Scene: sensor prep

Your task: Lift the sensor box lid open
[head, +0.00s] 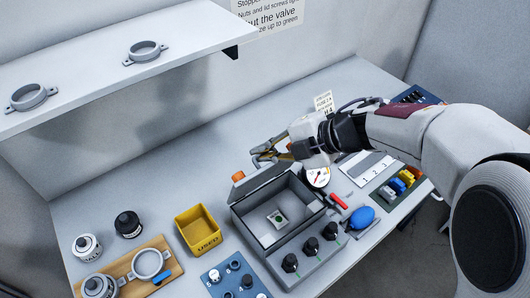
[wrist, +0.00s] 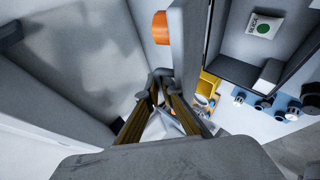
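The grey sensor box (head: 248,224) stands mid-table in the head view. Its interior is exposed, with a small sensor on a white card (head: 278,218) inside, also visible in the wrist view (wrist: 265,27). The lid (wrist: 185,45) shows in the wrist view as an upright grey slab along the box's side. An orange knob (wrist: 161,27) is on its outer side; the knob also shows in the head view (head: 238,176). My gripper (wrist: 160,77) is behind the box, on the lid's outer side. Its fingers converge toward the tips; whether they meet is unclear. I see nothing held.
A yellow bin (head: 197,230) stands left of the box. A wooden board (head: 166,265) with clamp parts is at front left. A gauge (head: 318,175), a red-handled tool (head: 338,200) and a blue bulb (head: 362,217) are close right. A shelf (head: 95,75) overhangs the back left.

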